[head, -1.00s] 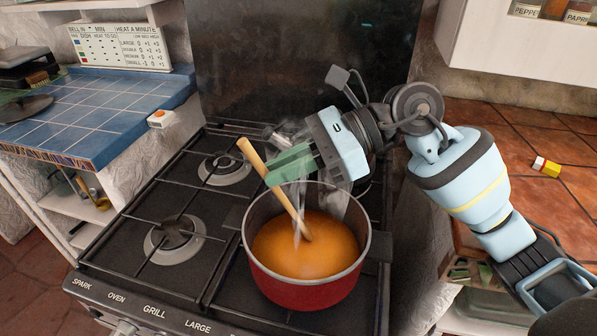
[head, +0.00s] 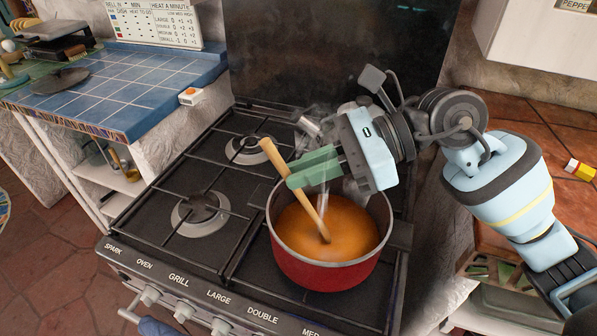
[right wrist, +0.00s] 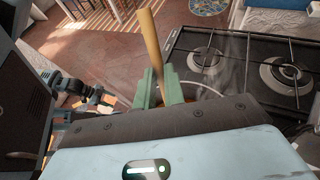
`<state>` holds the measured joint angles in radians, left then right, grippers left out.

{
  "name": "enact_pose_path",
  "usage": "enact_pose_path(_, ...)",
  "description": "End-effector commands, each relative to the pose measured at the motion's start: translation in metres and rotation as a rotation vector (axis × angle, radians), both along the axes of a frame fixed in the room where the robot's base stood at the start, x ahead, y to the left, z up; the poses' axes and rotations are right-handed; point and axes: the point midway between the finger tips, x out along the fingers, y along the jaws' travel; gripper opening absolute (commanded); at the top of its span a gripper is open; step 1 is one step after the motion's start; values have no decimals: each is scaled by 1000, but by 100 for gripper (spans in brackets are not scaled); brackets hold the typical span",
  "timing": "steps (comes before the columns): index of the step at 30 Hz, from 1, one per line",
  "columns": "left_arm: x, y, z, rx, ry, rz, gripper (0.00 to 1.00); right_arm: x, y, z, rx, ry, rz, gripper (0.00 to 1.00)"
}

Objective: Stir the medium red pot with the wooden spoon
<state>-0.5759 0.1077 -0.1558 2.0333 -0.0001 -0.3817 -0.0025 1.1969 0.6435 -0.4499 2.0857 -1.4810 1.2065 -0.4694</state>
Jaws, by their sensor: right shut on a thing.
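The red pot (head: 318,275) stands on the front right burner of the stove and holds orange soup (head: 345,225). The wooden spoon (head: 285,168) leans up and to the left out of the pot, its lower end in the soup. My right gripper (head: 315,167) is shut on the spoon's handle above the pot's far left rim. In the right wrist view the handle (right wrist: 151,45) rises between the green fingers (right wrist: 165,88), which hide its lower part. Part of my other arm shows at the left of the right wrist view, with its left gripper (right wrist: 92,93) small and unclear.
The black stove (head: 215,260) has bare burners left of the pot. A blue tiled counter (head: 130,90) lies at the back left, with a small white-and-orange box (head: 191,96) on its edge. A dark panel (head: 330,55) stands behind the stove.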

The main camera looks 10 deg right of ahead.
Motion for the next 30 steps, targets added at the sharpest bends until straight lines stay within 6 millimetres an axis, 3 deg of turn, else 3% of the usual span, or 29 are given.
enact_pose_path(17, 4, 0, 1, -1, -7, 1, 55, 8, -5, 1, 1, -1, 0, 0)
enact_pose_path(30, 11, 0, 22, 0, -30, 0, 55, 9, 6, 33, 0, -5, 0, 0)
